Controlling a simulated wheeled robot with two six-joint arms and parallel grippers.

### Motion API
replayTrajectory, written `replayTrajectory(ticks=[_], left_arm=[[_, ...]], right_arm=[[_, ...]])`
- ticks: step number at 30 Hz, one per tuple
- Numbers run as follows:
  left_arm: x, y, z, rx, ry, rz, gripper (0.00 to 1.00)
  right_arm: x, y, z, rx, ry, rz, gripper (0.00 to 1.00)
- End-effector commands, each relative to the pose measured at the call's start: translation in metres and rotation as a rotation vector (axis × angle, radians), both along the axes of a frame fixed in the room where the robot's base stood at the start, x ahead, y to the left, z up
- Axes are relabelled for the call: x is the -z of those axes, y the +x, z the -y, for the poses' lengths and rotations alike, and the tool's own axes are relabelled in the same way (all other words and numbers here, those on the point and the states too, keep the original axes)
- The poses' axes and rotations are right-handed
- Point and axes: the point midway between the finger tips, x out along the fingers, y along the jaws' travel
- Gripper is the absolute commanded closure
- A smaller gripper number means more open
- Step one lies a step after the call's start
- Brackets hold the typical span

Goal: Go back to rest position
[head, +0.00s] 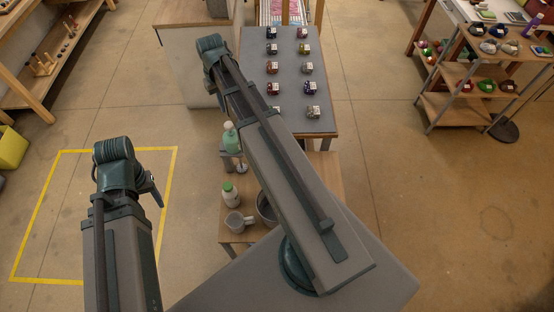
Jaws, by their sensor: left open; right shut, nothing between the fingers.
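My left arm comes up from the bottom left and bends at a dark elbow joint. Part of my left gripper (154,190) shows as a dark piece just right of that joint, over the yellow floor outline; it is open and holds nothing that I can see. My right arm reaches from the bottom centre up to its joint at the upper left, near the grey table. My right gripper is hidden beneath or behind the arm.
A wooden stand (236,238) under my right arm holds a green bottle (231,138), a white bottle (230,195), a pale mug (238,222) and a partly hidden dark pot. Shelves (460,70) stand right. The right floor is clear.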

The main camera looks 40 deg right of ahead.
Motion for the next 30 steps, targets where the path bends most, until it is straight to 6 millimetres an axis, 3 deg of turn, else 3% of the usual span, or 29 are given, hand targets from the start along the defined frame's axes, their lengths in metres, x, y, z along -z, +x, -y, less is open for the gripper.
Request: replayTrajectory(ticks=[2, 19, 23, 30], left_arm=[[-0.006, 0.0, 0.0, 0.0, 0.0, 0.0, 0.44], [-0.004, -0.001, 0.0, -0.02, -0.001, -0.003, 0.44], [0.029, -0.001, 0.0, -0.014, -0.001, -0.002, 0.44], [0.111, 0.0, 0.0, -0.004, 0.0, -0.001, 0.44]], right_arm=[[-0.007, 0.0, 0.0, 0.0, 0.0, 0.0, 1.0], [-0.004, 0.0, 0.0, 0.0, 0.0, 0.0, 1.0], [0.029, -0.014, -0.033, -0.05, -0.007, -0.007, 1.0], [0.111, -0.066, -0.126, -0.211, -0.04, -0.028, 1.0]])
